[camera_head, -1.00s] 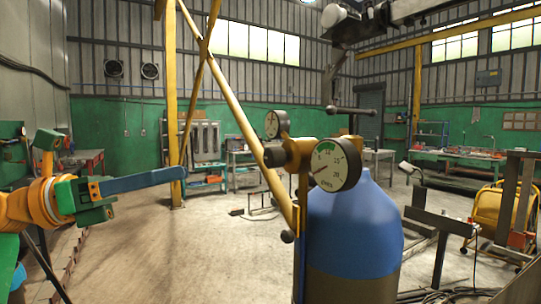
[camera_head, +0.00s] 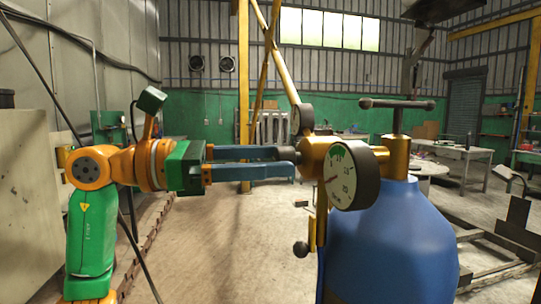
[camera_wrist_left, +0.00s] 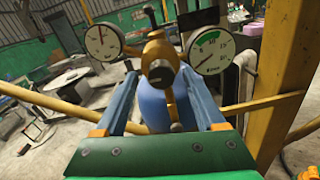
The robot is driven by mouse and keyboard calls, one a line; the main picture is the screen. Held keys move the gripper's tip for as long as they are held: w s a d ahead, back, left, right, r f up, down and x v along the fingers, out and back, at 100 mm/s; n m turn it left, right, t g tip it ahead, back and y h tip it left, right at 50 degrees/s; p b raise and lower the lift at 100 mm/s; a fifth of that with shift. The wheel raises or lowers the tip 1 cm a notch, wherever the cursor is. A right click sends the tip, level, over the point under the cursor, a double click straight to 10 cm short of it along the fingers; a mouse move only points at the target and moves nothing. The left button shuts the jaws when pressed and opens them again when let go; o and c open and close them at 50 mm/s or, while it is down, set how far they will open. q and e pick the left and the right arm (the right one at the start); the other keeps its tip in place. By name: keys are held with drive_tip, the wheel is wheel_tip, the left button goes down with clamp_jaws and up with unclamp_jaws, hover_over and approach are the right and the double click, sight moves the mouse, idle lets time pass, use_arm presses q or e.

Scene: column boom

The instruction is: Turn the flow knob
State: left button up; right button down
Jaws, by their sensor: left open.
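The regulator (camera_head: 314,157) is a brass body on top of a blue gas cylinder (camera_head: 390,250). A large dial gauge (camera_head: 350,177) faces me, and a second gauge (camera_head: 303,119) sits behind it. A black round knob (camera_wrist_left: 161,73) on the regulator's end faces the left wrist camera. In the head view, this knob is partly hidden by the fingertips. My left gripper (camera_head: 291,160) is open, level, and its blue fingers point right at the knob. In the left wrist view, the fingertips lie on either side of the knob; contact cannot be told. My right gripper is not in view.
A dark T-handle (camera_head: 397,104) rises from the cylinder top. A small black ball (camera_head: 300,249) hangs below the regulator. A yellow post (camera_head: 243,90) and slanted yellow bar stand behind. Open floor lies left of the cylinder; low metal frames (camera_head: 490,262) stand right.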

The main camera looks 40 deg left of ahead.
use_arm(q)
drive_tip(key=shift+w+d+f, duration=0.1)
drive_tip(key=shift+w+d, duration=0.3)
drive_tip(key=shift+s+a, duration=0.15)
drive_tip(key=shift+s, duration=0.05)
drive_tip(key=c, duration=0.8)
clamp_jaws()
drive_tip(key=m+p, duration=0.1)
drive_tip(key=m, duration=0.7)
drive_tip(key=m+p, duration=0.1)
drive_tip(key=m, duration=0.3)
drive_tip(key=shift+m, duration=2.4)
